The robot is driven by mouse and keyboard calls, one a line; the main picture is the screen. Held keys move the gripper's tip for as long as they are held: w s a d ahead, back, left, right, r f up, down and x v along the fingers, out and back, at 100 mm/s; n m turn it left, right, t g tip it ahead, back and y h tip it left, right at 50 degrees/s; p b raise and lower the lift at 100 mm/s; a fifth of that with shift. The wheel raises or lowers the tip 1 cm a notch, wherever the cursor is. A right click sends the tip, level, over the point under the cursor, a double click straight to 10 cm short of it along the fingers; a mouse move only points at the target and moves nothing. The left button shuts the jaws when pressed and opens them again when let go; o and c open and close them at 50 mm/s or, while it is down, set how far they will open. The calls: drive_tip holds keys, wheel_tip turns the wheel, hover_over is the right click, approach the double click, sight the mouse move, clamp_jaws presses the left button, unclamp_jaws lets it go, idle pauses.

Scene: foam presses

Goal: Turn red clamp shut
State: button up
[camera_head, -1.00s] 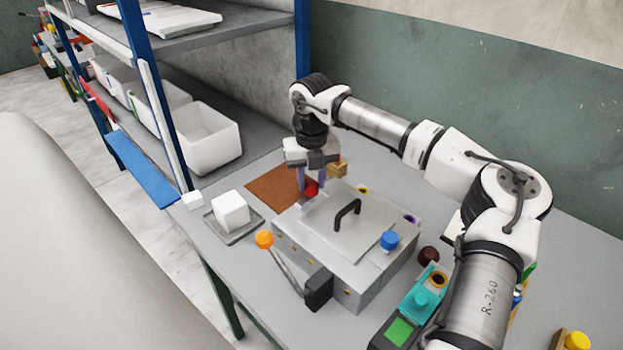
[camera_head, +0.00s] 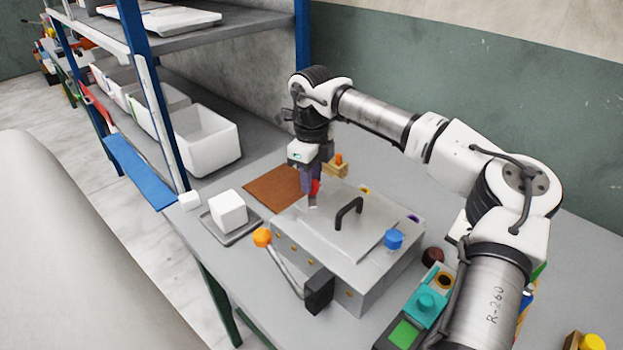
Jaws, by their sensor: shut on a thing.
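The red clamp (camera_head: 315,186) sits at the back left corner of the grey metal press (camera_head: 345,285). My gripper (camera_head: 313,194) points down from above and is shut on the clamp, with its fingers hiding much of it. A flat lid (camera_head: 318,235) with a black handle (camera_head: 349,213) lies on the press. A blue clamp knob (camera_head: 393,239) stands at the lid's right edge.
An orange-knobbed lever (camera_head: 262,237) sticks out at the press's front left. A white foam cube (camera_head: 229,212) rests on a grey tray (camera_head: 222,238). A brown mat (camera_head: 272,187) and a wooden block with an orange top (camera_head: 337,166) lie behind. A teal button box (camera_head: 425,303) stands right.

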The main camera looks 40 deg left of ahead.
drive_tip(key=n, duration=0.4)
drive_tip(key=shift+n, duration=2.2)
drive_tip(key=o, duration=1)
drive_tip(key=shift+c, duration=0.2)
wheel_tip(320, 180, up, 14)
drive_tip(key=b, duration=0.2)
drive_tip(key=shift+b, duration=0.35)
drive_tip(key=shift+s+f, duration=0.1)
drive_tip(key=shift+f, duration=0.05)
